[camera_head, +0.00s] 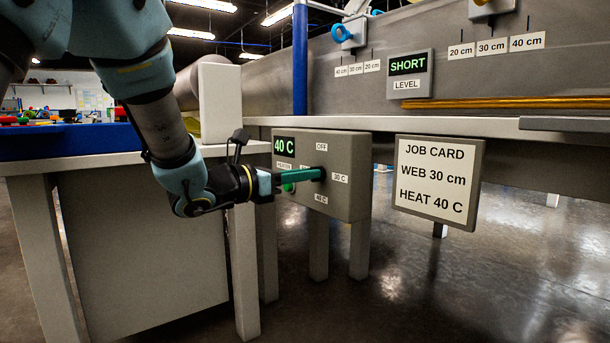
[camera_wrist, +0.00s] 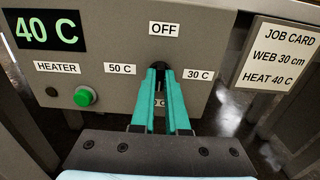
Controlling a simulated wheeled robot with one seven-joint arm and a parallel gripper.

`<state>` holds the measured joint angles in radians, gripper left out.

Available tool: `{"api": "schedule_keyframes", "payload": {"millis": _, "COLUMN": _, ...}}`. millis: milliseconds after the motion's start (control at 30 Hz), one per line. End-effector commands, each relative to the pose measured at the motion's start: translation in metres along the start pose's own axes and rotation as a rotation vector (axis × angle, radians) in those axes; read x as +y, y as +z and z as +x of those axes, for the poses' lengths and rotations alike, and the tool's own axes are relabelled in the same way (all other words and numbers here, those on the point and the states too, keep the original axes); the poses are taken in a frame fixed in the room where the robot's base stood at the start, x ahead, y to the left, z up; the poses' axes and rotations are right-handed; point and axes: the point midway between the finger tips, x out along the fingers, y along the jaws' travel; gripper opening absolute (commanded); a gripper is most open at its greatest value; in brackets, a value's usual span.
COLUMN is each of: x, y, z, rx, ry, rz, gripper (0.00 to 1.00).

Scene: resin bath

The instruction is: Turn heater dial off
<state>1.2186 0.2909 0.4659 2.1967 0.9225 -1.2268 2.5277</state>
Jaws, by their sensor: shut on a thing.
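The heater panel (camera_head: 350,150) is a grey box with a green display reading 40 C (camera_wrist: 45,31). The black heater dial (camera_wrist: 159,67) is on its front, ringed by labels: OFF (camera_wrist: 163,29) above, 50 C (camera_wrist: 120,68) left, 30 C (camera_wrist: 198,75) right and 40 C (camera_head: 321,197) below. My gripper (camera_head: 316,174) reaches the panel from the left. In the wrist view its two teal fingers (camera_wrist: 161,78) are shut on the dial, one on each side. They hide most of the dial, and I cannot tell its pointer direction.
A green button (camera_wrist: 84,97) sits left of the dial by the HEATER label (camera_wrist: 57,68). A job card (camera_head: 436,182) reading WEB 30 cm, HEAT 40 C hangs right of the panel. A pale table (camera_head: 90,165) stands left of it. A level display (camera_head: 408,66) reads SHORT.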

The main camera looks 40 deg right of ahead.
Motion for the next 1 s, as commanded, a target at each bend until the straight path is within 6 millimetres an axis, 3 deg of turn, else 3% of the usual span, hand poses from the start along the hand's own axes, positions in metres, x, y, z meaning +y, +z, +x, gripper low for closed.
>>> {"api": "schedule_keyframes", "payload": {"millis": 467, "x": 0.0004, "y": -0.0015, "z": -0.0003, "rx": 0.001, "ry": 0.000, "rz": -0.089, "gripper": 0.00}}
{"api": "schedule_keyframes", "payload": {"millis": 1000, "x": 0.0022, "y": -0.0016, "z": -0.0005, "rx": 0.000, "ry": 0.001, "rz": -0.556, "gripper": 0.00}}
